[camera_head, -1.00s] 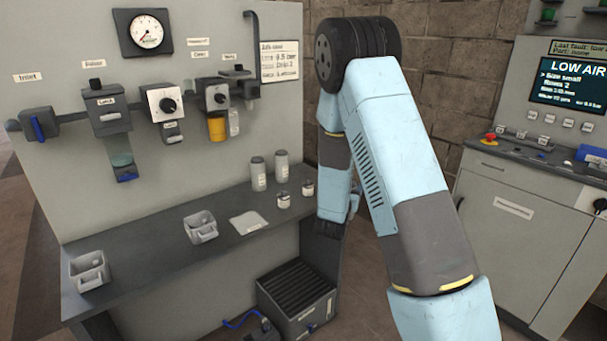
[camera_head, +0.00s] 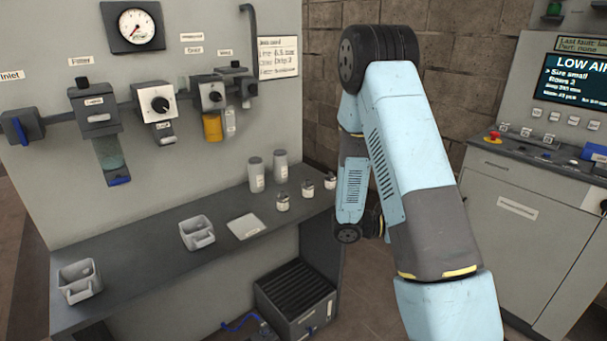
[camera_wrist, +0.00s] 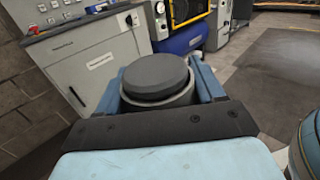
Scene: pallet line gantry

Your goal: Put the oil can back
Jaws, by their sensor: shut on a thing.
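In the wrist view my gripper (camera_wrist: 160,88) is shut on a round grey can with a dark, flat lid (camera_wrist: 156,75). Its blue fingers sit on either side of the can. No label on it shows, so I cannot confirm that it is the oil can. In the head view the gripper and the held can are hidden behind my arm. On the bench (camera_head: 150,250) stand two tall grey bottles (camera_head: 257,174) and (camera_head: 281,165). Several small labelled cans (camera_head: 282,201) stand near them. A pale square pad (camera_head: 246,226) lies beside them.
Two grey bins (camera_head: 197,232) and (camera_head: 78,281) stand on the bench. A gauge (camera_head: 133,27) and filter units (camera_head: 100,110) hang on the panel. A ribbed dark box (camera_head: 292,290) stands below. The control cabinet (camera_head: 513,215) is at right. Open floor (camera_wrist: 270,70) shows in the wrist view.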

